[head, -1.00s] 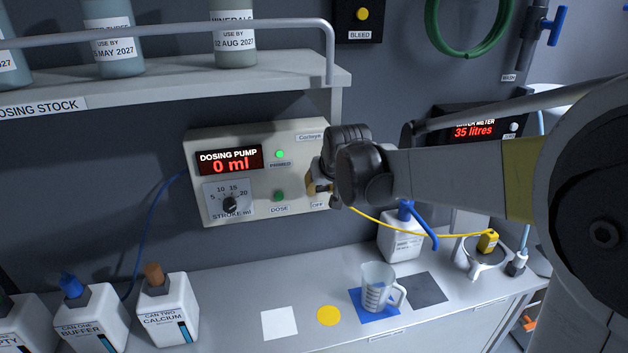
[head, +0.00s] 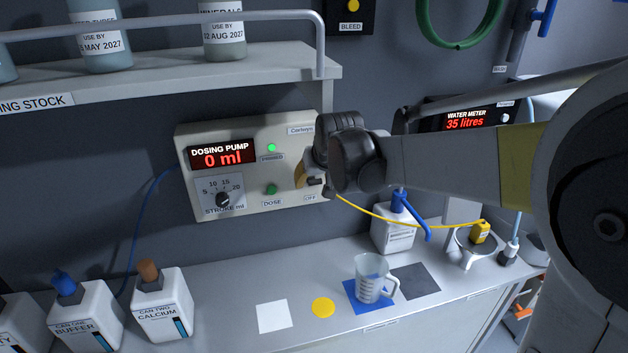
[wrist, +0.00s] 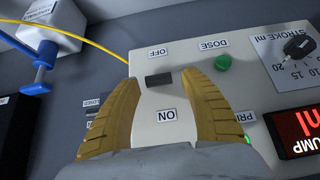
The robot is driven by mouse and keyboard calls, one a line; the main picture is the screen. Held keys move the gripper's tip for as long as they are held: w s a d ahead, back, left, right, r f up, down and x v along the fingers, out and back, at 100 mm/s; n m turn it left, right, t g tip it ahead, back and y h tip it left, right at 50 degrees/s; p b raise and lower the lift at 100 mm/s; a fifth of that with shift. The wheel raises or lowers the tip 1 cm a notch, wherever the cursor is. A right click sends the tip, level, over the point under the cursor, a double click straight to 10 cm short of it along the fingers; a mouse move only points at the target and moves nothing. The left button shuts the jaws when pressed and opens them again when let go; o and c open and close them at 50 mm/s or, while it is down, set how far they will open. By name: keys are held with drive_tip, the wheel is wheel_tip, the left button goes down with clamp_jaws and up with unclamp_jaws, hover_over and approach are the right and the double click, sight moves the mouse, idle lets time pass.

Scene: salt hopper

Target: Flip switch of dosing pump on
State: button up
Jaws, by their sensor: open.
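The dosing pump (head: 245,185) is a cream wall box whose display reads 0 ml, with a lit green PRIMED lamp and a green DOSE button. Its switch (wrist: 158,79) is a small dark piece in the wrist view, beside the OFF label (wrist: 158,51); the ON label (wrist: 166,116) is on its other side. My gripper (wrist: 158,76) is open, its two yellow fingers either side of the switch line; I cannot tell if they touch it. In the head view my gripper (head: 310,179) is at the pump's right edge and hides the switch.
A shelf (head: 200,85) with bottles is above the pump. Below, the counter (head: 225,310) holds white cans, a clear jug (head: 371,275) on a blue square, and coloured patches. A yellow cable (head: 400,228) runs right from behind my gripper. A water meter (head: 465,118) reads 35 litres.

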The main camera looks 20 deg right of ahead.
drive_tip(key=v, duration=1.1)
drive_tip(key=shift+s+r, duration=0.1)
drive_tip(key=shift+s, duration=0.05)
drive_tip(key=s+f+b, duration=1.2)
drive_tip(key=s+f, duration=1.1)
drive_tip(key=f, duration=0.1)
drive_tip(key=shift+g, duration=0.4)
